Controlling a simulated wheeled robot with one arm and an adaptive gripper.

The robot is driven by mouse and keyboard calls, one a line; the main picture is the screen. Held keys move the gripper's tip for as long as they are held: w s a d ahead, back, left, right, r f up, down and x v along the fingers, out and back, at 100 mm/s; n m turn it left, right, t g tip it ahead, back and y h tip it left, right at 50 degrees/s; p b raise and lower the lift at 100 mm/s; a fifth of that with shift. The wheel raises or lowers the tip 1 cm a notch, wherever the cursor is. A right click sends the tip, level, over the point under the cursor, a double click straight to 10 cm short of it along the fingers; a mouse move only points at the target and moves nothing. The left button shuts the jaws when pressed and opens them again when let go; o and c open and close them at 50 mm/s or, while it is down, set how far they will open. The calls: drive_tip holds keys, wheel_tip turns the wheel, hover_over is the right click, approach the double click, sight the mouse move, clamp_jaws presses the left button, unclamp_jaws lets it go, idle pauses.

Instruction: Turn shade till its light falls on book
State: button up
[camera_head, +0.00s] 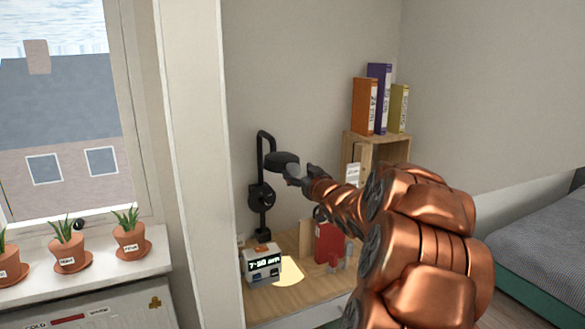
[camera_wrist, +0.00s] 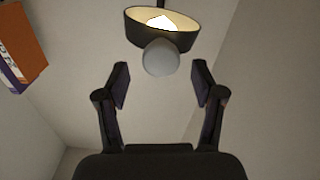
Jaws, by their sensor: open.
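A black lamp (camera_head: 261,197) with a bent neck stands at the back of the wooden desk. Its dark shade (camera_head: 281,160) faces down; in the wrist view the shade (camera_wrist: 138,29) shows a glowing bulb inside. A pale round knob (camera_wrist: 161,58) sits at the shade's near side. My gripper (camera_head: 291,176) is open at the shade's right; in the wrist view its fingers (camera_wrist: 160,82) stand apart, with the knob just beyond and between the tips. A pool of light (camera_head: 289,271) lies on the desk. A red book-like block (camera_head: 328,243) stands upright right of the pool, outside it.
A wooden crate (camera_head: 388,148) with upright binders (camera_head: 365,106) stands behind my arm. Small items near the red block are partly hidden. Potted plants (camera_head: 131,234) line the windowsill; a bed (camera_head: 545,225) is at right.

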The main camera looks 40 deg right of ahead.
sight(295, 170)
drive_tip(key=shift+p+x, duration=0.3)
drive_tip(key=shift+x, duration=1.7)
drive_tip(key=shift+a, duration=0.1)
drive_tip(key=c, duration=1.2)
